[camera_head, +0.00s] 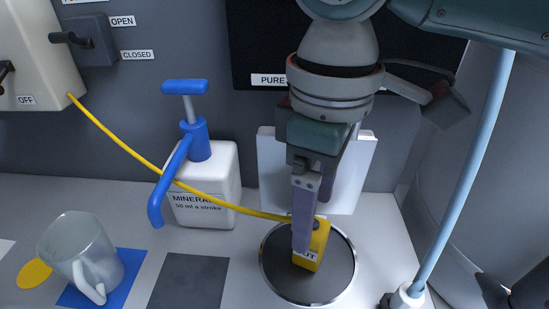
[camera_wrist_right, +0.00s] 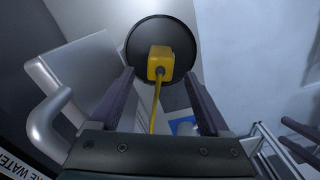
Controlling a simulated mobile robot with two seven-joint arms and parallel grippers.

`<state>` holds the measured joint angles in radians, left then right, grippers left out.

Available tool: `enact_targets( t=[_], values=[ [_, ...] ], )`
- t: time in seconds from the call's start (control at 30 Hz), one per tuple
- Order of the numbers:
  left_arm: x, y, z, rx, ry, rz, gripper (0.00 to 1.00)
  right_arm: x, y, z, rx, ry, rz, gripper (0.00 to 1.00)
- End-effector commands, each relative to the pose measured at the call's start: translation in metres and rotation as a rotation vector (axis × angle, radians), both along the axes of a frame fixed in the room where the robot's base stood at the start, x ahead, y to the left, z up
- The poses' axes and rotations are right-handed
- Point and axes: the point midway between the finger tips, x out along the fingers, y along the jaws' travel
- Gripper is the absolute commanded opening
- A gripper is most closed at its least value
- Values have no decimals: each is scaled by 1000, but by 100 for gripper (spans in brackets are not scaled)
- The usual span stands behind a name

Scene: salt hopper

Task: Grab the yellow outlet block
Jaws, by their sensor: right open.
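The yellow outlet block (camera_head: 318,247) stands on a round dark disc (camera_head: 343,275) with a pale rim, near the front. Its dark label is partly covered in the head view. A yellow line runs from it to the left. My right gripper (camera_head: 303,240) points down over the block, with one finger in front of it in the head view. In the right wrist view the block (camera_wrist_right: 161,60) lies centred between the open fingers (camera_wrist_right: 160,80), with a gap on each side. I cannot tell exactly how deep the fingers reach. My left gripper is not in view.
A white mineral jug (camera_head: 205,190) with a blue pump stands left of the disc. A clear mug (camera_head: 85,255) stands on a blue square. A dark square (camera_head: 188,280) lies between. A white panel (camera_head: 272,170) stands behind, and a pale blue hose (camera_head: 468,170) rises at the right.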

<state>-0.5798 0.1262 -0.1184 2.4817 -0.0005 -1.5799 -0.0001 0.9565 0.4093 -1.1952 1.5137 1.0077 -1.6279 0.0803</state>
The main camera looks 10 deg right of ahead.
Motion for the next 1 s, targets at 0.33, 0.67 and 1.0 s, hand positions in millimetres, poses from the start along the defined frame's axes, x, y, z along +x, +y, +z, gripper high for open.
enact_targets(
  t=[0.33, 0.67, 1.0],
  values=[
    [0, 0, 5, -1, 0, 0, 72, -1, 0, -38, 0, -1, 0, 80],
    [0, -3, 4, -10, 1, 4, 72, -1, 0, -38, 0, -1, 0, 61],
    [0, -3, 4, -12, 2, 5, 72, -1, 0, -37, 0, -1, 0, 23]
  ],
)
